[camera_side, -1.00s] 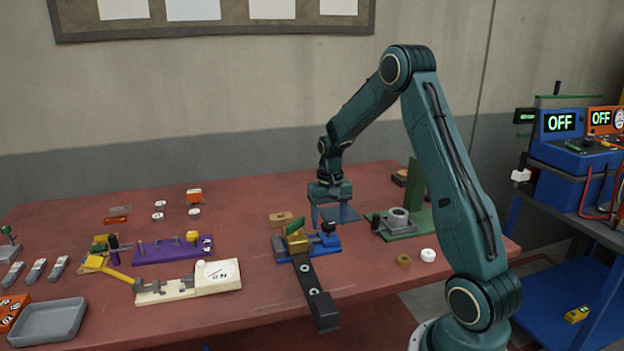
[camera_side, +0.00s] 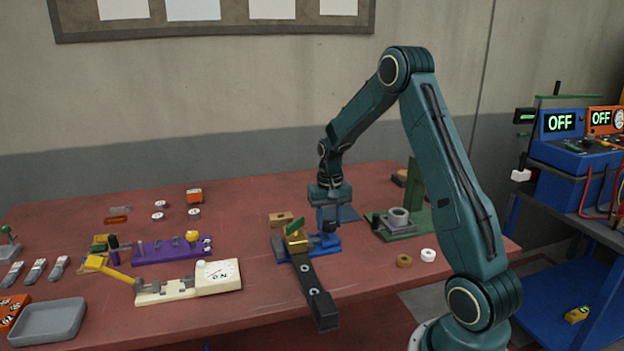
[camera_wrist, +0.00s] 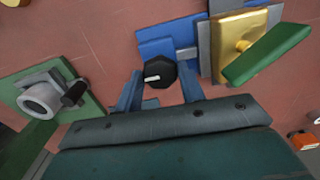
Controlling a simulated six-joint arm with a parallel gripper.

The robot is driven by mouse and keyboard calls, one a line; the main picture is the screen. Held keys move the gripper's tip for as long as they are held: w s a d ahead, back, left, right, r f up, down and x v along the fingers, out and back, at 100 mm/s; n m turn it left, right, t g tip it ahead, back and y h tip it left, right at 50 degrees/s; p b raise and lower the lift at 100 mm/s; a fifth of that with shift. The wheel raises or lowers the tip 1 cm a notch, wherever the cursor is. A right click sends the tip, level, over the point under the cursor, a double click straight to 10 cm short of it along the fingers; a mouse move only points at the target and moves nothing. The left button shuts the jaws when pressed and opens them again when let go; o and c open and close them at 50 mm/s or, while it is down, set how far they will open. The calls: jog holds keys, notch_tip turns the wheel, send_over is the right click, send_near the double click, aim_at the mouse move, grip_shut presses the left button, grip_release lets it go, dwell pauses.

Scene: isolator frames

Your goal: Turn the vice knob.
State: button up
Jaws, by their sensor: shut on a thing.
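The blue vice (camera_side: 322,253) stands on the red table in the middle of the side view. It also shows at the top of the wrist view (camera_wrist: 158,27). A gold block (camera_side: 297,243) with a green plate (camera_side: 292,227) on it sits at its left end. The black vice knob (camera_wrist: 160,73) has a white mark and lies between my fingers in the wrist view. My gripper (camera_side: 329,238) points down at the vice's right end and is shut on the knob. In the side view the fingers partly cover the knob.
A green fixture with a grey ring (camera_side: 398,217) stands close to the right of my gripper. A black bar (camera_side: 314,290) runs from the vice towards the table's front edge. A purple fixture (camera_side: 165,251) and a cream gauge (camera_side: 205,281) stand to the left.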

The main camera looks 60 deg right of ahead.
aim_at(329, 224)
jog(key=m, duration=0.3)
jog(key=shift+m, duration=0.3)
jog(key=m, duration=0.4)
jog(key=shift+d+r, duration=0.1)
jog(key=m, duration=0.4)
jog(key=shift+m, duration=1.8)
jog(key=o, duration=1)
notch_tip(329, 224, up, 14)
jog(key=shift+f, duration=0.1)
